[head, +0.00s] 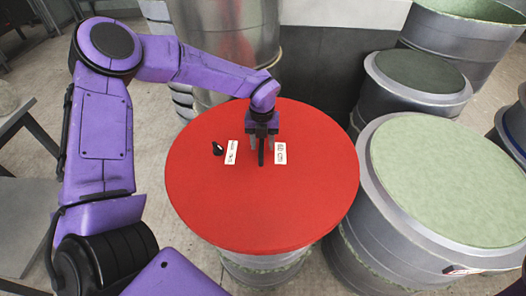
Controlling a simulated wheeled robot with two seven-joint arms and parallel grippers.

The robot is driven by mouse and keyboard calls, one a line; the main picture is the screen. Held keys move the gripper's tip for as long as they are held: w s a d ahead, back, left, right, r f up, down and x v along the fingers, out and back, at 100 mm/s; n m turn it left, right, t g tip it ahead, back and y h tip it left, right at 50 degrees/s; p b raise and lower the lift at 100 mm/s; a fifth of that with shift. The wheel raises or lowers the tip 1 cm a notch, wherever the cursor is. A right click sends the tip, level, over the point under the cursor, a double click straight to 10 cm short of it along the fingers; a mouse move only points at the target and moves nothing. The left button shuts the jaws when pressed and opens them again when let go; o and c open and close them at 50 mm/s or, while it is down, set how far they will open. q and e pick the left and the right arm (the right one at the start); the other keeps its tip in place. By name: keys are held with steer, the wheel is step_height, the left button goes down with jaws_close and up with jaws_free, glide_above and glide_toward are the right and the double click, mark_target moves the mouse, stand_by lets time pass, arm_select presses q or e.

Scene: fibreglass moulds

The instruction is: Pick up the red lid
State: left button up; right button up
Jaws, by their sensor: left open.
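The red lid (262,210) is a large round disc lying on top of a metal drum (262,270) in the middle of the head view. It bears two small white labels and a small black knob-like piece (217,149) on its left part. My left gripper (262,158) points down over the upper middle of the lid, between the two labels. It is open, with nothing seen between its fingers. Whether the fingertips touch the lid I cannot tell. My right gripper is not in view.
A drum with a pale green top (445,180) stands close on the right. A drum with a dark green top (420,72) and an open drum (462,35) stand behind it. A tall metal cylinder (222,45) stands behind the lid. Bare floor (150,115) shows at left.

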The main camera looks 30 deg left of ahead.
arm_select(q)
steer(key=shift+f, duration=0.5)
steer(key=shift+s+a, duration=0.1)
steer(key=shift+s, duration=0.1)
jaws_close()
steer(key=shift+w, duration=0.15)
stand_by(0.8)
